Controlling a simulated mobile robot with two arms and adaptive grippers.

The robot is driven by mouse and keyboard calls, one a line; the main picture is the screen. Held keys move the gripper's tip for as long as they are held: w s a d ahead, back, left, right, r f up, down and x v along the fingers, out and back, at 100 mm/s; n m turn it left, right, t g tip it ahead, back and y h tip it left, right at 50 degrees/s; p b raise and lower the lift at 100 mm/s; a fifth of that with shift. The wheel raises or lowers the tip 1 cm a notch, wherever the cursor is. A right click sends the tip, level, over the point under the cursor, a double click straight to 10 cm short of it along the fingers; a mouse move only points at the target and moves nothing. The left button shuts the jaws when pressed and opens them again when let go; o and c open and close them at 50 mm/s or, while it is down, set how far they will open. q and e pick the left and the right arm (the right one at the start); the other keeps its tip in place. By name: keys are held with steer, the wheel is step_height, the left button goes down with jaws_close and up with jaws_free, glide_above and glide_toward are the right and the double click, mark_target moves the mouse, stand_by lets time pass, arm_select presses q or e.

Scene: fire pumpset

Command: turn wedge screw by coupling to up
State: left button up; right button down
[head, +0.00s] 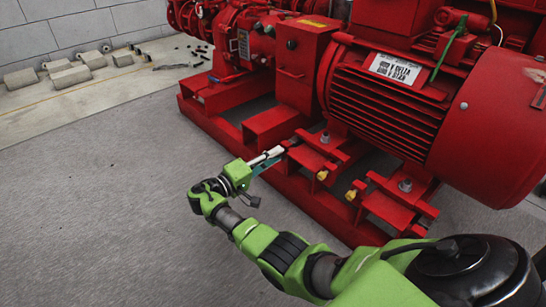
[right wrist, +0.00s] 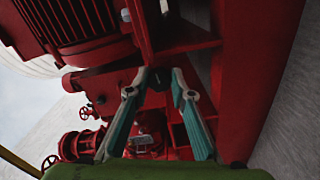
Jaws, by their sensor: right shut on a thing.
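My right gripper (head: 279,153) reaches the left end of the red motor mount, at the coupling side. Its two teal fingers also show in the right wrist view (right wrist: 164,76), with the tips close together against the red mount. It is shut on the wedge screw by the coupling. The screw itself is mostly hidden by the fingertips, so I cannot tell which way it points. My left gripper is in neither view.
The big red motor (head: 400,105) stands above the mount. Yellow-ended screws (head: 322,175) (head: 350,194) stick out along the front of the mount. The red base frame (head: 335,215) runs below. Grey floor (head: 100,210) is clear on the left; concrete blocks (head: 70,76) lie by the wall.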

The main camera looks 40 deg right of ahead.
steer(key=shift+w+a+f+m, duration=0.1)
steer(key=shift+m, duration=2.9)
steer(key=shift+w+d+f+m, duration=0.1)
steer(key=shift+m, duration=2.9)
steer(key=shift+w+a+f+m, duration=0.1)
steer(key=shift+m, duration=2.9)
steer(key=c, duration=1.8)
jaws_free()
steer(key=shift+o, duration=0.2)
steer(key=shift+a, duration=0.1)
steer(key=a, duration=1.1)
steer(key=shift+s+a, duration=0.4)
